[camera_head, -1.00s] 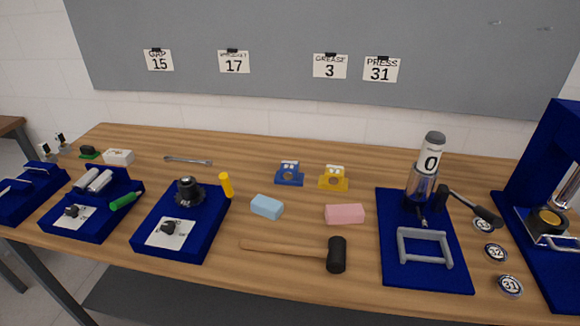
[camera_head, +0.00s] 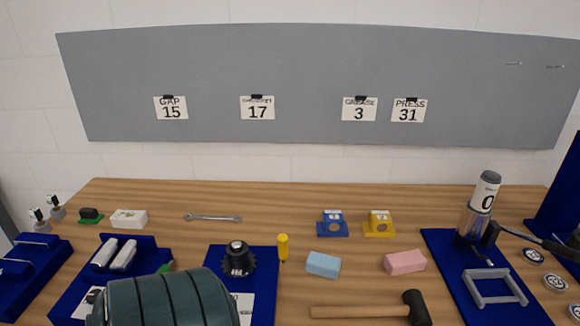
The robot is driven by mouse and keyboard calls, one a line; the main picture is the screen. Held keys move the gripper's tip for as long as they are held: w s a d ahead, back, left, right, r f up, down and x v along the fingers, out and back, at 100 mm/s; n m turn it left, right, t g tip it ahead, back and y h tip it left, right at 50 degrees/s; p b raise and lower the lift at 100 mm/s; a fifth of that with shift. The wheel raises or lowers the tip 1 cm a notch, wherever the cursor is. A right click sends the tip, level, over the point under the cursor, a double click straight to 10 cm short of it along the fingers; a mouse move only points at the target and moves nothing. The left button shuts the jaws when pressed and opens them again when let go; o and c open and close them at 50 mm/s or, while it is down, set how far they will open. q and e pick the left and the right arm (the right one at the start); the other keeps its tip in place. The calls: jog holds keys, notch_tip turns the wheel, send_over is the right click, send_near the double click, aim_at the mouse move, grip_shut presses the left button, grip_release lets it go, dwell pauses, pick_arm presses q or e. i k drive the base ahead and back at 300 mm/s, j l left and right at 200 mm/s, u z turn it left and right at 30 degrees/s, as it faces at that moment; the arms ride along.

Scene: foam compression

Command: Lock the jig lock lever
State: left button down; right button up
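I cannot tell for sure which part is the jig lock lever. A lever with a black grip (camera_head: 556,245) reaches right from beside the upright cylinder marked 0 (camera_head: 487,192) on a blue base plate (camera_head: 439,246) at the right. A grey frame (camera_head: 488,272) stands on the same plate. Another blue fixture at the left holds two pale cylinders (camera_head: 123,255). A blue fixture (camera_head: 265,262) at left centre carries a black knob-like part (camera_head: 237,258). Neither gripper shows. A dark green ribbed shape, seemingly part of my arm, hides the front of the left fixtures.
A mallet (camera_head: 360,312), a blue foam block (camera_head: 323,264), a pink foam block (camera_head: 405,262) and a yellow cylinder (camera_head: 283,247) lie around the middle. A wrench (camera_head: 213,218) lies behind. Numbered discs (camera_head: 555,282) are at right.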

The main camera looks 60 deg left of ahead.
aim_at(282, 238)
jog(key=k+j+z, duration=0.1)
jog(key=k+j, duration=0.3)
jog(key=j, duration=0.2)
jog(key=k+j, duration=0.45)
jog(key=j, duration=0.15)
jog(key=z, duration=0.05)
